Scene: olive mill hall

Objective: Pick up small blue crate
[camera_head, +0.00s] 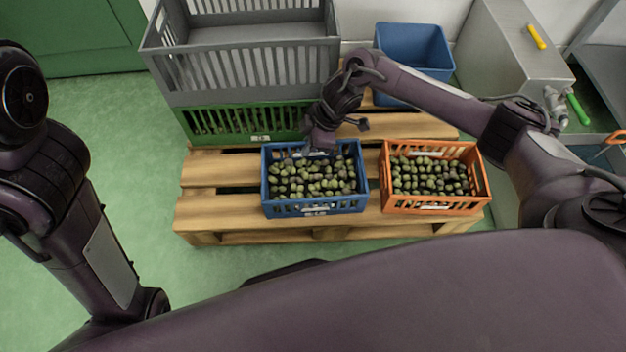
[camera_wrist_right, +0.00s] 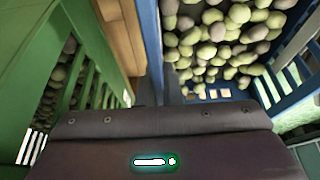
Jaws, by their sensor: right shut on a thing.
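The small blue crate (camera_head: 315,207) is full of green and dark olives and stands level at the front middle of the wooden pallet (camera_head: 215,212). I cannot tell any gap under it. My right gripper (camera_head: 320,150) reaches down to the crate's back rim and is shut on it; its fingertips are mostly hidden. In the right wrist view, the blue crate (camera_wrist_right: 151,40) and its olives lie beyond the dark gripper body. My left arm hangs at the left, with its gripper out of view.
An orange crate (camera_head: 435,208) of olives stands close on the right. Behind are a green crate (camera_head: 243,121) of olives with a grey crate (camera_head: 245,70) on top, and a blue bin (camera_head: 412,42). The green crate (camera_wrist_right: 20,60) is near the gripper. Floor in front is clear.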

